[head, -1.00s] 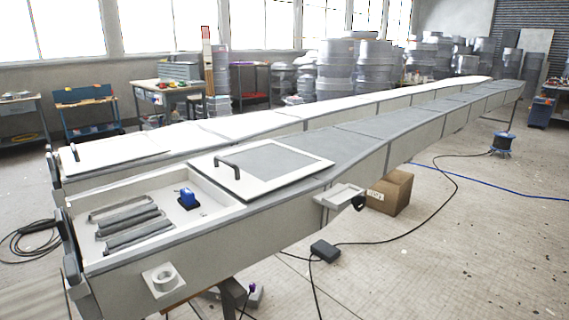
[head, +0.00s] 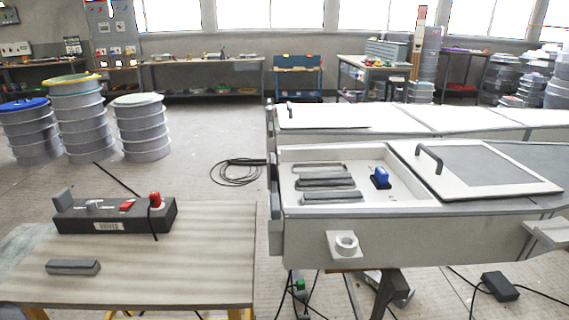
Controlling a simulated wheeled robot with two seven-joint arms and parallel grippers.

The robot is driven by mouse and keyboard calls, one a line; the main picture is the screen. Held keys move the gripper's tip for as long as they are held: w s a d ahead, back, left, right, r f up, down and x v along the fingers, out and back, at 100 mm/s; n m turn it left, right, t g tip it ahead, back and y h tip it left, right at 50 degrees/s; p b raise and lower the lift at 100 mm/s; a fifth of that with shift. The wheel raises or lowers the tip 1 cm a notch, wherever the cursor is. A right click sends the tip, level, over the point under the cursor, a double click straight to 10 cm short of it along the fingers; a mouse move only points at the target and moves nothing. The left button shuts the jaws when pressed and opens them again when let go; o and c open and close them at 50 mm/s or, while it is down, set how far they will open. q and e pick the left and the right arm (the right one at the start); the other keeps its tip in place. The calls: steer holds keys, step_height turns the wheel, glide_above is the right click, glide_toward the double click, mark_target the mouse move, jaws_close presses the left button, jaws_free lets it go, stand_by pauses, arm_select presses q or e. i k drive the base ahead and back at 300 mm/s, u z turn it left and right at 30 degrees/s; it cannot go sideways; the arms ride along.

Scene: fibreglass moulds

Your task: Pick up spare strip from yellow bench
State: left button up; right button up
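A short dark grey strip (head: 73,267) lies flat near the left front of a low bench (head: 190,277). The bench has a worn, pale wooden top and yellow legs that show at the bottom edge. A dark box with a red knob and a white label (head: 115,215) stands behind the strip on the same top, apart from it. Neither of my grippers is in view.
A long white mould (head: 400,243) stands right of the bench, with a gap between. Its open bay holds several grey strips (head: 325,183) and a blue tool (head: 381,178). Stacked drums (head: 83,125) stand behind the bench. A coiled cable (head: 240,172) lies on the floor.

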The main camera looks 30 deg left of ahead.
mark_target(87, 267)
steer(key=u, duration=2.45)
steer(key=i, duration=1.2)
steer(key=u, duration=0.6)
